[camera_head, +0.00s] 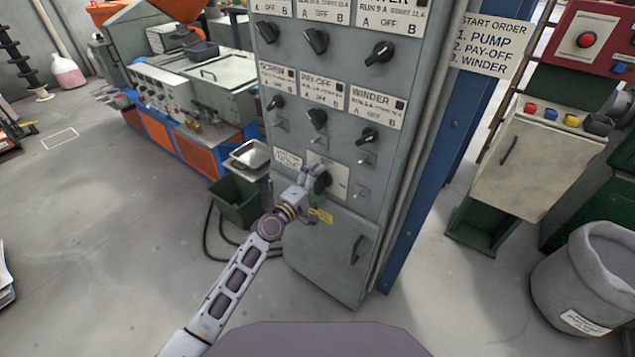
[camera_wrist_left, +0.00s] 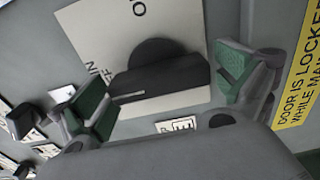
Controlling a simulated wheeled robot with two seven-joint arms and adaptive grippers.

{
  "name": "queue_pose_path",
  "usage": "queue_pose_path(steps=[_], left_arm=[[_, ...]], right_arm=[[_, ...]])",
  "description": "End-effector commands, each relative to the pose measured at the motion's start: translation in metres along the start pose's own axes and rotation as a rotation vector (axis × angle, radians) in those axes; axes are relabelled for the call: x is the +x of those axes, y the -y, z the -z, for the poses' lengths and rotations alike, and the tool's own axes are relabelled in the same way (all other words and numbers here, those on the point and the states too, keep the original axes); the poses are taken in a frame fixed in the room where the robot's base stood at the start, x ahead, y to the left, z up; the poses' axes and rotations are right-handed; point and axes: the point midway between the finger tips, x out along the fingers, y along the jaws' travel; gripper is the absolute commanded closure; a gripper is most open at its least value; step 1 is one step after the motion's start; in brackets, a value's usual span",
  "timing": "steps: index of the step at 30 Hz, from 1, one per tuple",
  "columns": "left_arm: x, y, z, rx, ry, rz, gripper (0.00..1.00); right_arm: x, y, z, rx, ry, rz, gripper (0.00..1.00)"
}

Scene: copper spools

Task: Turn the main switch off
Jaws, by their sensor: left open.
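The main switch is a black rotary knob (camera_head: 323,182) on a pale plate, low on the grey cabinet's front. My left gripper (camera_head: 312,180) is at the knob and hides part of it in the head view. In the left wrist view the knob (camera_wrist_left: 160,78) shows as a dark bar lying roughly across the picture, with a white line toward its left end. My open left gripper (camera_wrist_left: 165,90) has one green-padded finger near each end of the bar. My right gripper is not in view.
The grey cabinet (camera_head: 325,240) carries several other black knobs (camera_head: 316,118) and small toggles (camera_head: 362,158) above and beside the main switch. A yellow label (camera_wrist_left: 298,85) is beside the gripper. A green bin (camera_head: 238,205) stands left of the cabinet; open floor lies in front.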

Motion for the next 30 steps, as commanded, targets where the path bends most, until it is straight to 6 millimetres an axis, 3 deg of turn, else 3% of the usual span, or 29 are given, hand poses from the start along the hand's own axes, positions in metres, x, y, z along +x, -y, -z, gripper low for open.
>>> queue_pose_path(steps=[2,14,30], left_arm=[[0.0,0.0,0.0,0.001,0.0,0.0,0.0],[-0.017,0.0,0.0,0.001,0.0,0.0,0.0],[-0.075,0.001,0.0,0.001,0.0,0.001,0.0]], right_arm=[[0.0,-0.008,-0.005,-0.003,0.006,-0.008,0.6],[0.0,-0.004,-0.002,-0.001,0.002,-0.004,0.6],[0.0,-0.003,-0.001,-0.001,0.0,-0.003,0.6]])
